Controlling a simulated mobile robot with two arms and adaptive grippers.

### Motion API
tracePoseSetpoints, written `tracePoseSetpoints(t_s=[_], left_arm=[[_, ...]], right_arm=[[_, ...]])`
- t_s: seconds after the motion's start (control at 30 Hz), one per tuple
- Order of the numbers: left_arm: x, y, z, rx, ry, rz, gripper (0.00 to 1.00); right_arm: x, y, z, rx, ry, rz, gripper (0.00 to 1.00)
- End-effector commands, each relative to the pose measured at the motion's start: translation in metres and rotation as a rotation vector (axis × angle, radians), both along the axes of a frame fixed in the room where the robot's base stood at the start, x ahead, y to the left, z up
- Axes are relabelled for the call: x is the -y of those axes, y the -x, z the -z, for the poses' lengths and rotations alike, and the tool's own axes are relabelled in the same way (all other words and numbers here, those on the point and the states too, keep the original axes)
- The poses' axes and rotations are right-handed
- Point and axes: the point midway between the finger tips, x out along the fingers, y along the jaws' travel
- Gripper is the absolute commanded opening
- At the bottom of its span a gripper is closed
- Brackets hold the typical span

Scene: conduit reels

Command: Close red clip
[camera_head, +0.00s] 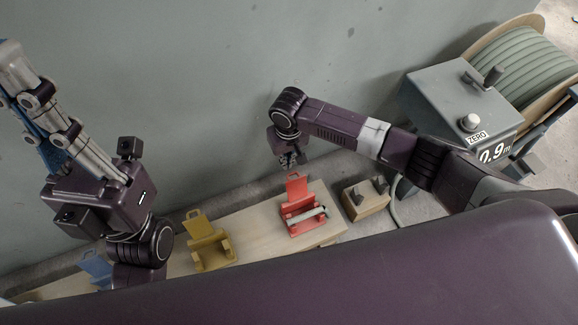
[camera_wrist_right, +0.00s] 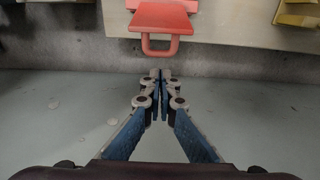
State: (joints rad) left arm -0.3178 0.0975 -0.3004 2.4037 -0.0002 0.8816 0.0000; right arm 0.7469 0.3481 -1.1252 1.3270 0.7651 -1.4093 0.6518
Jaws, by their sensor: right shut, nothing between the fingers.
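The red clip (camera_head: 302,216) sits near the right end of a pale wooden board, its lid (camera_head: 297,187) standing open at the back. A pale rod-like piece (camera_head: 307,216) lies across its base. In the right wrist view the red lid (camera_wrist_right: 161,18) and its loop handle show at the top. My right gripper (camera_head: 292,160) is above and behind the lid. Its fingertips (camera_wrist_right: 160,74) are together and empty, just short of the loop with a visible gap. My left gripper (camera_head: 14,68) points up at the far left, away from the clips; its finger opening is unclear.
A yellow clip (camera_head: 210,247) and a partly hidden blue clip (camera_head: 97,268) stand open further left along the board (camera_head: 262,232). A wooden block with dark prongs (camera_head: 366,201) stands right of it. A grey meter box (camera_head: 450,100) and conduit reel (camera_head: 525,65) are at right. A wall is behind.

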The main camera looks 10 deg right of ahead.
Motion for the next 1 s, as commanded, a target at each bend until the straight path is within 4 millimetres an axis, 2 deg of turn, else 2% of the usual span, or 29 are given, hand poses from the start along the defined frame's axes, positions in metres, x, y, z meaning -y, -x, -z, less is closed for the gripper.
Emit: tracePoseSetpoints(t_s=[0.3,1.0], left_arm=[[0.001,-0.001,-0.001,0.012,-0.004,0.000,0.00],[0.000,0.001,-0.009,0.017,0.002,0.000,0.00]], right_arm=[[0.003,0.016,-0.004,0.000,0.000,0.001,0.00],[0.004,0.017,-0.007,0.008,-0.001,0.001,0.00]])
